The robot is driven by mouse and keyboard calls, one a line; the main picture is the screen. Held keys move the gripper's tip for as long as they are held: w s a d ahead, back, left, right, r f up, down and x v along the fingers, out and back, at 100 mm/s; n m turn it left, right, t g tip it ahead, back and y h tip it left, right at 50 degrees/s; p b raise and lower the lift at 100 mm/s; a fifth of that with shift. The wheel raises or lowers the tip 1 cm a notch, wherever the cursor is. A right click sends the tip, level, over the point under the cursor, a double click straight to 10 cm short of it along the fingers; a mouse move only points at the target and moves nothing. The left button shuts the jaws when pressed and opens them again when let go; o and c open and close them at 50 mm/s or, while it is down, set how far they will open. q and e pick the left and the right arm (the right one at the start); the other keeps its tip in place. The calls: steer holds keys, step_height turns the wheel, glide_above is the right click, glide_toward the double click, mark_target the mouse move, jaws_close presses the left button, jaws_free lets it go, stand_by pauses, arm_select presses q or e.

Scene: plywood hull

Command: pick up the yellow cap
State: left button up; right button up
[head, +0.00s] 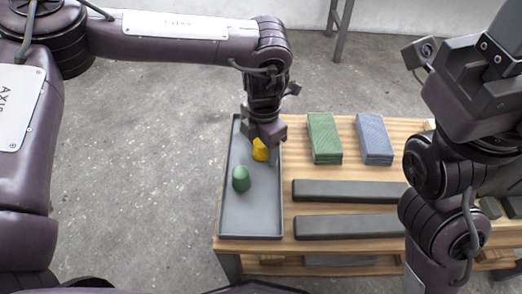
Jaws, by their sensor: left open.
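The yellow cap (260,151) is in the grey tray (250,218) at the left end of the wooden table. My left gripper (262,150) points down at the cap from above, with its fingers beside it. The fingers are open. They partly hide the cap, and I cannot tell whether they touch it. A green cap (241,179) stands in the same tray, nearer to me. My right arm comes in at the right edge; its gripper fingers cannot be made out.
A green block stack (324,138) and a blue block stack (374,139) stand on the wooden table (285,172) right of the tray. Two dark bars, a far one (348,191) and a near one (345,226), lie in front of them. The tray's near end is clear.

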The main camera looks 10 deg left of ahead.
arm_select(q)
steer(key=c, duration=1)
steer(key=shift+r, duration=0.1)
steer(key=shift+c, duration=0.2)
